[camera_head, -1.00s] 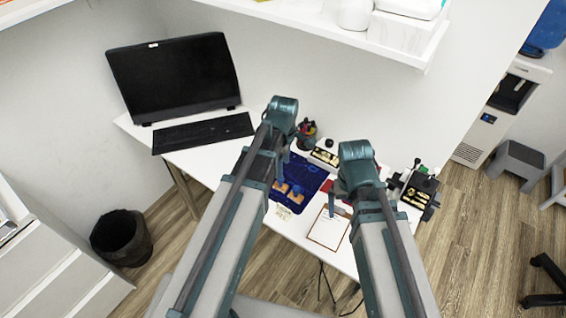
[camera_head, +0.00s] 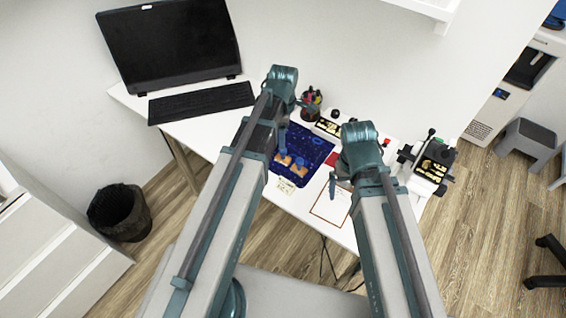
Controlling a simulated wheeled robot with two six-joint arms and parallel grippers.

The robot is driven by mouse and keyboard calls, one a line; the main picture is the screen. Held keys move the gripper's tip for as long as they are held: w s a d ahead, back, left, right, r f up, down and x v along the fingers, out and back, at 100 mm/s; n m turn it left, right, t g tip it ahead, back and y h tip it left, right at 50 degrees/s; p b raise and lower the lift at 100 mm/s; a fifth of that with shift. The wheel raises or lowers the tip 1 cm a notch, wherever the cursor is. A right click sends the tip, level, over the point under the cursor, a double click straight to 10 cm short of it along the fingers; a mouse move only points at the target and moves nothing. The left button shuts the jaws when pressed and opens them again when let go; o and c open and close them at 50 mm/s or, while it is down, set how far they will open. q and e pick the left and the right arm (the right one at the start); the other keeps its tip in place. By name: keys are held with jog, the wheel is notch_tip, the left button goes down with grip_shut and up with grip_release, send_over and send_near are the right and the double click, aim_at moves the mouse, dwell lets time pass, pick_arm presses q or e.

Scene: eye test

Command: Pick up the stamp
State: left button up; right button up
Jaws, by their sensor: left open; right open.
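Two small stamp-like pieces with wooden bases and blue tops, one at the left (camera_head: 283,159) and one at the right (camera_head: 299,168), sit on a dark blue mat (camera_head: 313,143) on the white desk. I cannot tell which is the task's stamp. My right gripper (camera_head: 334,187) is open and empty, above the desk to the right of the mat and close to a framed paper. Both grippers are small in the view, and the arms hide part of the desk.
A monitor (camera_head: 170,42) and keyboard (camera_head: 201,102) stand at the desk's left. A pen holder (camera_head: 311,105) stands behind the mat. A framed paper (camera_head: 330,207) lies near the front edge. A black device (camera_head: 436,156) stands at the right end. A waste bin (camera_head: 119,212) is on the floor.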

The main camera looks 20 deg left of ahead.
aim_at(283, 155)
pick_arm(q)
jog(key=shift+f+b, duration=0.65)
jog(key=shift+f, duration=0.55)
pick_arm(e)
jog(key=shift+f, duration=1.2)
pick_arm(q)
jog(key=f+b, duration=0.5)
jog(key=shift+s+f, duration=0.2)
pick_arm(e)
notch_tip(283, 155, down, 5)
jog(key=shift+f, duration=0.2)
jog(key=shift+r, duration=0.1)
pick_arm(q)
jog(key=shift+r, duration=0.1)
grip_shut()
